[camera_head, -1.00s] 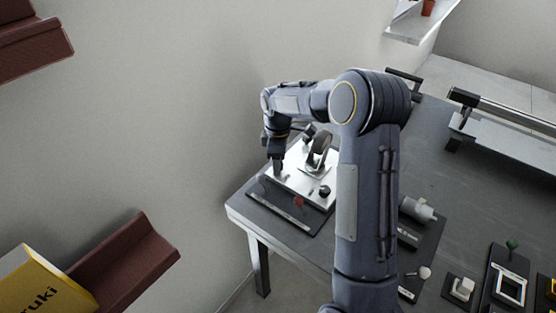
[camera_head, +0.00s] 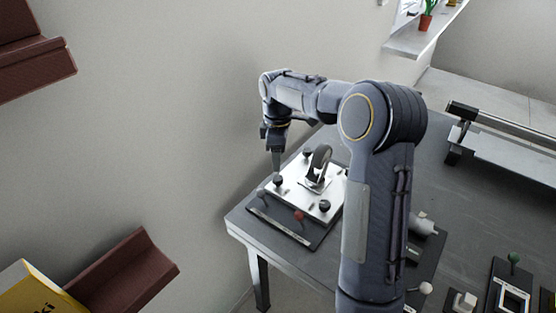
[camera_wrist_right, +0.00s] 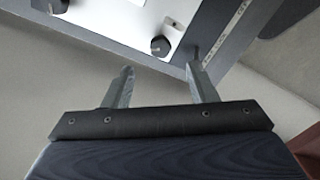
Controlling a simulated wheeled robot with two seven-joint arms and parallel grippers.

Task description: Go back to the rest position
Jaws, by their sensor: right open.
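My right arm reaches across the table in the head view, bent at the elbow. My right gripper (camera_head: 276,163) hangs at the left of the metal plate (camera_head: 290,190), which carries a dark caster wheel (camera_head: 319,162) and black knobs. In the right wrist view my right gripper (camera_wrist_right: 160,80) has its two fingers apart with nothing between them. The plate (camera_wrist_right: 130,18) and a black knob (camera_wrist_right: 160,46) lie beyond the fingertips. My left gripper is not in view.
A brown shelf (camera_head: 125,270) with a yellow box (camera_head: 35,292) is at lower left. The wall is close to the gripper.

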